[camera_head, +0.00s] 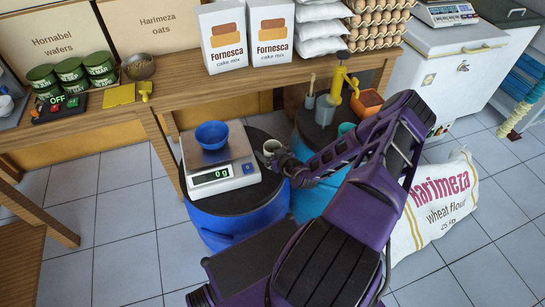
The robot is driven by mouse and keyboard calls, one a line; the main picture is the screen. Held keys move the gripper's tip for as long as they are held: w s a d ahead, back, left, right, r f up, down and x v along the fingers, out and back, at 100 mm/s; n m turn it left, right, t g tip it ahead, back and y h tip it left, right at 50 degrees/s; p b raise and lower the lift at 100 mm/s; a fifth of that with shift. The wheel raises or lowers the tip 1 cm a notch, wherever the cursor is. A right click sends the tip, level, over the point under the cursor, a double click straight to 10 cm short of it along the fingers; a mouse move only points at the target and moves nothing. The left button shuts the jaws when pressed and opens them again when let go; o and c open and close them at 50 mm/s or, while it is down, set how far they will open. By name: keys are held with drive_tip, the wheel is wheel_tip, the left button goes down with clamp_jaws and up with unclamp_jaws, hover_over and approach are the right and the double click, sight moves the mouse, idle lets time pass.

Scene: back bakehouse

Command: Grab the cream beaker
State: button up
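The cream beaker (271,146) stands on the dark lid of the front blue barrel (262,194), just right of the kitchen scale. My gripper (279,157) is at the beaker's lower right side, at the end of my purple arm. The fingers are small and dark here. I cannot tell whether they are open or shut, or whether they touch the beaker. My gripper hides part of the beaker's lower right side.
The white scale (222,176) reads 0 g and carries a blue bowl (211,134). A second barrel behind holds a yellow pump (338,84), a grey cup (325,109) and a teal cup (346,128). A flour sack (432,207) stands right. Tiled floor is clear at left.

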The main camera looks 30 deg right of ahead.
drive_tip(key=c, duration=1.2)
